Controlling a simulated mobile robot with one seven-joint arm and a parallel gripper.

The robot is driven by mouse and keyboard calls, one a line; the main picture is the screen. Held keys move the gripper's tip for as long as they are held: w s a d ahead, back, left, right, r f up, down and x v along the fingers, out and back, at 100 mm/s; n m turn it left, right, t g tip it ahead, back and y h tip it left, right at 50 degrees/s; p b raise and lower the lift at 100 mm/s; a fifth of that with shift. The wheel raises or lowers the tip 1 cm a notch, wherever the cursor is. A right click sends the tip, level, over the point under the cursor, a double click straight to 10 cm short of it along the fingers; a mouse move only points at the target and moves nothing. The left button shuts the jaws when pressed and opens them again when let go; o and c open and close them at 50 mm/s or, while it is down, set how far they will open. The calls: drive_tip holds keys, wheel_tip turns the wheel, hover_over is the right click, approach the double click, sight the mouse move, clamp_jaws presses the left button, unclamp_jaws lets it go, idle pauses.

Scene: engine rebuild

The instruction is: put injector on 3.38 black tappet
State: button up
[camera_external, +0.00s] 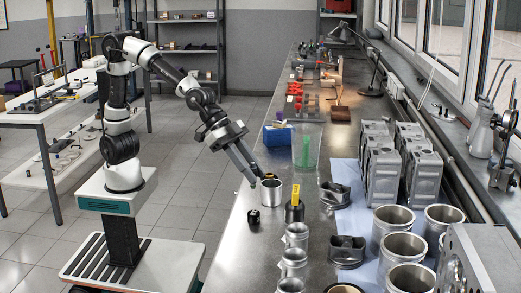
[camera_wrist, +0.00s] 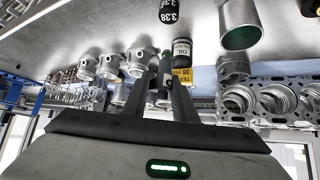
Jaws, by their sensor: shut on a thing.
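The black tappet (camera_wrist: 168,11) marked 3.38 stands at the top edge of the wrist view. In the external view a small black cylinder (camera_external: 254,217), likely this tappet, stands near the bench's left edge. My gripper (camera_external: 257,180) is above the bench, up and slightly right of that cylinder in the picture.
A metal cylinder (camera_external: 272,193) stands close to my gripper. A black can (camera_external: 295,211) with a yellow tag is to its right. Bare bench surrounds the black cylinder.

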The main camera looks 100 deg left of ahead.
wheel_tip(320, 180, down, 8)
drive_tip(key=b, duration=0.3)
drive_tip(key=shift+r, duration=0.25)
drive_tip(key=shift+f, duration=0.1)
drive_tip(key=shift+f+b, duration=0.15)
drive_tip(key=shift+b, duration=0.2)
drive_tip(key=o, duration=1)
drive_tip(key=shift+o, duration=0.2)
drive_tip(key=shift+r+p, duration=0.45)
drive_tip(key=p+v, duration=0.2)
drive_tip(key=v, duration=0.5)
drive_tip(key=shift+s+a, duration=0.1)
drive_tip(key=shift+s, duration=0.05)
